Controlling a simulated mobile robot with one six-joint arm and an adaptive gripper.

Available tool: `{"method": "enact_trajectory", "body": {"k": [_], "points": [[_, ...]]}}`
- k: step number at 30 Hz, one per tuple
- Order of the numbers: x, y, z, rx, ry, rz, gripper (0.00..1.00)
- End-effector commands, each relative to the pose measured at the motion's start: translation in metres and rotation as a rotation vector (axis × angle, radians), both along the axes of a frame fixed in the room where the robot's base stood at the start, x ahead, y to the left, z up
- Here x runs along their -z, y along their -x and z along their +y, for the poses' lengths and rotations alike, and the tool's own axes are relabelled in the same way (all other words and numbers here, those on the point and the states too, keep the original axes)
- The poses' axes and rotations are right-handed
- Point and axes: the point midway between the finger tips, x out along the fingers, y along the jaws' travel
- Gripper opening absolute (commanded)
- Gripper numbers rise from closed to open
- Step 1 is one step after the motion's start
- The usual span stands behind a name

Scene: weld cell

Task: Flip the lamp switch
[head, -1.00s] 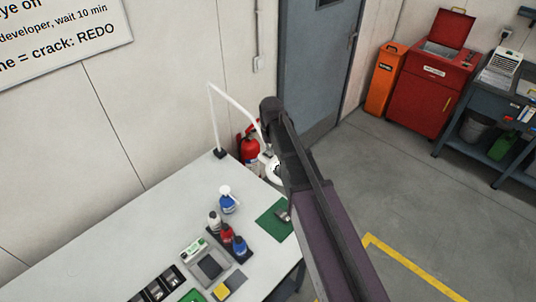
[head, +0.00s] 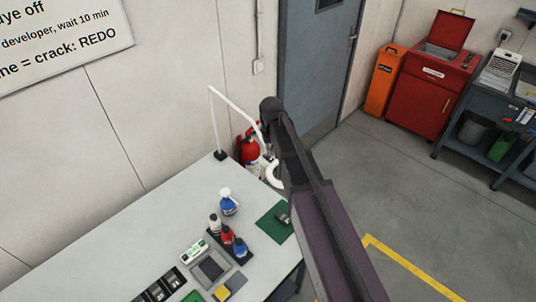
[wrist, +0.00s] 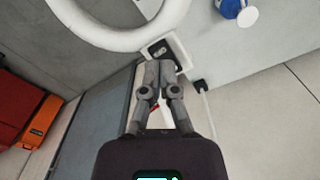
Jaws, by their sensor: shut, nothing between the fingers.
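The lamp (head: 237,104) is white, with a bent arm rising from a dark clamp at the table's back edge. Its ring-shaped head (head: 275,175) is partly hidden behind my arm in the head view. In the wrist view the ring (wrist: 120,38) fills the upper left. A small white housing with a dark switch (wrist: 158,49) sits beside the ring. My gripper (wrist: 158,66) is shut and empty, its fingertips right at the lower edge of this housing; I cannot tell whether they touch it. In the head view the fingertips are hidden by my arm.
The light worktable (head: 165,215) holds a blue-and-white bottle (head: 229,203), a dark tray with several bottles (head: 228,241) and a green mat (head: 273,224). A red fire extinguisher (head: 248,148) is on the wall behind the lamp. Open floor lies to the right.

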Motion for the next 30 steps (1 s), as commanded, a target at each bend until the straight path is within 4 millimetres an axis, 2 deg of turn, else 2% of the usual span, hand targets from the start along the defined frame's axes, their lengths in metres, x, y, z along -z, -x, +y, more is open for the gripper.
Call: {"method": "enact_trajectory", "body": {"k": [21, 30], "points": [[-0.043, 0.000, 0.000, 0.000, 0.000, 0.000, 0.00], [-0.050, 0.000, 0.000, 0.000, 0.000, 0.000, 0.00]]}}
